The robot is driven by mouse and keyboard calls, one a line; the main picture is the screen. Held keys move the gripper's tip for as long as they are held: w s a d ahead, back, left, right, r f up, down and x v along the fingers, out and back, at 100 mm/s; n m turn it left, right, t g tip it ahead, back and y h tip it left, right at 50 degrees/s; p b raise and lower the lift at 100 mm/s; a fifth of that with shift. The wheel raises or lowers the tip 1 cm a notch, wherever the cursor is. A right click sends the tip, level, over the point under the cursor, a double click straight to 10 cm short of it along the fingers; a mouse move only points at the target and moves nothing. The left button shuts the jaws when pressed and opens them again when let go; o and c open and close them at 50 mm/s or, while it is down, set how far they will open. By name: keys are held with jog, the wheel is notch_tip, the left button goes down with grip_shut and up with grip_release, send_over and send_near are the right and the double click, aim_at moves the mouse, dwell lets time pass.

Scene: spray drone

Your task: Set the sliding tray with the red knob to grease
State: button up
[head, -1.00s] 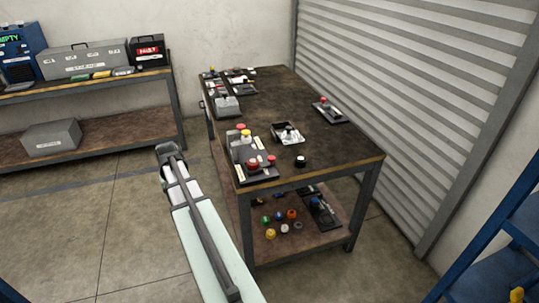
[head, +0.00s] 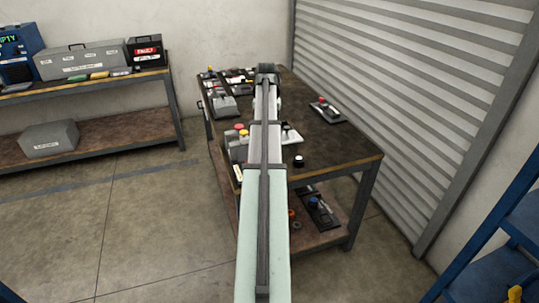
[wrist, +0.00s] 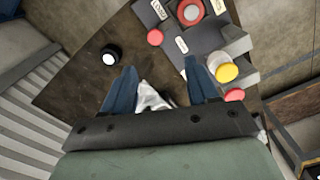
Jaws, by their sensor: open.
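My gripper (wrist: 160,88) is open in the wrist view, its two blue fingers apart above the table. Part of a light-coloured tray-like piece (wrist: 153,97) shows between and below them; I cannot tell any contact. A dark panel at the near left of the table carries a large red knob (wrist: 190,12), a smaller red knob (wrist: 155,37) and white labels. In the head view a dark plate with a red knob (head: 323,103) lies at the table's right side. I cannot tell which is the sliding tray, and "grease" is not readable. My arm hides the gripper in the head view.
Beside the panel is a grey block with a yellow knob (wrist: 227,72). A black knob with a white top (wrist: 110,55) stands near the table's front edge. More devices (head: 225,105) line the table's left side. A ribbed shutter (head: 400,90) stands right of the table.

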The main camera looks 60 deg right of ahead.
jog(key=f, duration=1.3)
jog(key=shift+s+d+f, duration=0.15)
jog(key=shift+s+d, duration=0.1)
jog(key=shift+s, duration=0.15)
grip_shut()
dwell(0.3)
